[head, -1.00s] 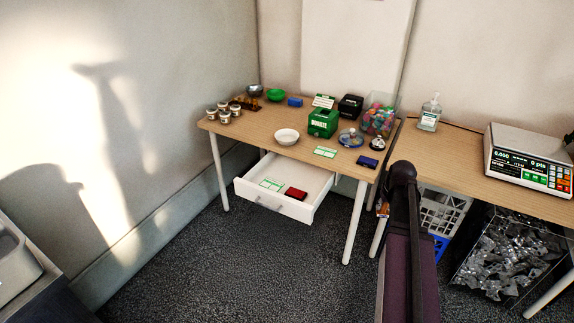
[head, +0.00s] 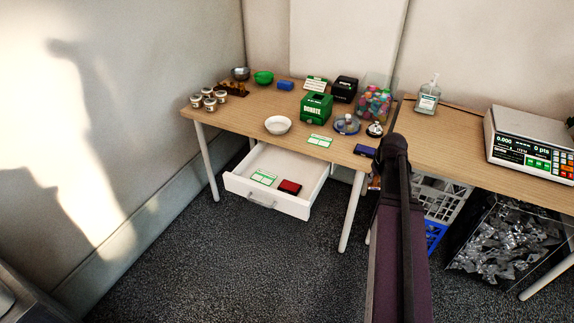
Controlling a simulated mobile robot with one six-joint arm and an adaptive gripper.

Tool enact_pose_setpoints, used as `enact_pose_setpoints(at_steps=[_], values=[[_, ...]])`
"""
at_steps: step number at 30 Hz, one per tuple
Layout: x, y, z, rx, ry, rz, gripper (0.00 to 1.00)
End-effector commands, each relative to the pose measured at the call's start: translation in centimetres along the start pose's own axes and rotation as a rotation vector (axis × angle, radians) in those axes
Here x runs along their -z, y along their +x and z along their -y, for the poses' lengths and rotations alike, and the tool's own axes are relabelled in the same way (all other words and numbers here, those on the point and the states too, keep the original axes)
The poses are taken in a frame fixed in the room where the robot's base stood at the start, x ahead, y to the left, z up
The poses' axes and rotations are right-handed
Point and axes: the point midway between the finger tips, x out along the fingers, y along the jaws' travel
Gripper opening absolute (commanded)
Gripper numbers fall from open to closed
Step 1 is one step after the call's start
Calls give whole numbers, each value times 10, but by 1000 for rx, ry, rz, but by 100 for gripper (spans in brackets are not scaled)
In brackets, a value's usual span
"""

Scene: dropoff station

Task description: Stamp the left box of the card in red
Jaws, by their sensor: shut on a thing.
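A white card with green print (head: 264,177) lies in the open drawer (head: 262,199), beside a red ink pad (head: 290,187). A similar card (head: 319,141) lies on the tabletop, and a blue pad (head: 365,151) lies near the table's front right corner. My arm stands in the foreground and hides most of my gripper (head: 375,182). A small brown-orange thing shows at the arm's left edge, by the table's front right corner; it looks held in the gripper. Its shape and the jaws are too small and covered to make out.
On the table (head: 240,118) stand a white bowl (head: 278,125), a green donation box (head: 316,106), a bell (head: 375,129) and several jars (head: 208,99). A right-hand table carries a scale (head: 530,145) and a sanitizer bottle (head: 428,96). Crates stand beneath it.

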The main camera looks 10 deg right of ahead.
Motion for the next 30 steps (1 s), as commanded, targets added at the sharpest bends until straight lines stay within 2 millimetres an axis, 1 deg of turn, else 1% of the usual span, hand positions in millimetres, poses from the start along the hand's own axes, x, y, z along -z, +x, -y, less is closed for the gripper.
enact_pose_setpoints(at_steps=[10,14,17,20,23,26,30], values=[[7,4,14,6,-22,0,0],[17,12,26,13,-46,0,0],[30,22,41,21,-74,0,0],[45,34,61,31,-112,0,0],[63,48,86,43,-156,0,0],[80,62,115,56,-201,0,0],[102,81,157,75,-266,0,0]])
